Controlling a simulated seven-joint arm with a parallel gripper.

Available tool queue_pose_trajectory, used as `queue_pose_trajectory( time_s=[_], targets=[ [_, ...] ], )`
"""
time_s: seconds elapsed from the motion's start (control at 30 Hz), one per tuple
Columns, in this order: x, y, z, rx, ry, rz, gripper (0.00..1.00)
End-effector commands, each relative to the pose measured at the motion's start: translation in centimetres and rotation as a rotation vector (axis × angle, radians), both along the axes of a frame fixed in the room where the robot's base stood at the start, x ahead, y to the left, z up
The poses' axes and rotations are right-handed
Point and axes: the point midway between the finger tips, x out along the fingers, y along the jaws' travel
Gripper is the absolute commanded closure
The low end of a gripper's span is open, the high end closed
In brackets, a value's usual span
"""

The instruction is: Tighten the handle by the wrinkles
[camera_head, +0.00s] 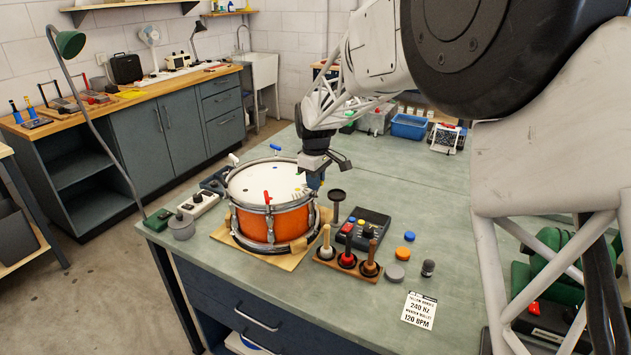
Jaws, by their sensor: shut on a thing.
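An orange-shelled drum (280,228) with a white head (258,185) stands upright on a wooden board (243,240). Handles stand around its rim: a white one (233,158) at the back left, a blue one (275,147) at the back and a red one (267,197) at the front. Small marks that may be wrinkles (298,190) show on the head near its right edge. My gripper (314,178) is at the right rim beside these marks, shut on a small blue part that looks like another handle. My gripper hides most of that part and the contact.
A wooden rack (347,269) with several upright tools stands right of the drum, near a dark control box (362,230), a black stand (337,204) and loose discs (394,272). A printed card (419,310) reads 240 Hz and 120 BPM.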

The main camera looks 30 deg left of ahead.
Motion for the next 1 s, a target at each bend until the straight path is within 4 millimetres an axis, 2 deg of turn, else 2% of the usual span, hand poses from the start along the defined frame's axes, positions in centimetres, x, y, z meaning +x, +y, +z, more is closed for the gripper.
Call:
queue_pose_trajectory(
  time_s=[0.03,0.07,0.2,0.67,1.0],
  targets=[
    [0.0,0.1,0.1,0.002,-0.002,0.001,1.0],
    [0.0,0.1,0.1,0.002,-0.001,0.001,0.83],
    [0.0,0.1,0.1,0.002,-0.001,0.001,0.62],
    [0.0,0.0,0.7,0.001,-0.001,0.001,0.62],
    [0.0,0.1,4.5,0.002,-0.002,0.001,0.62]
  ],
)
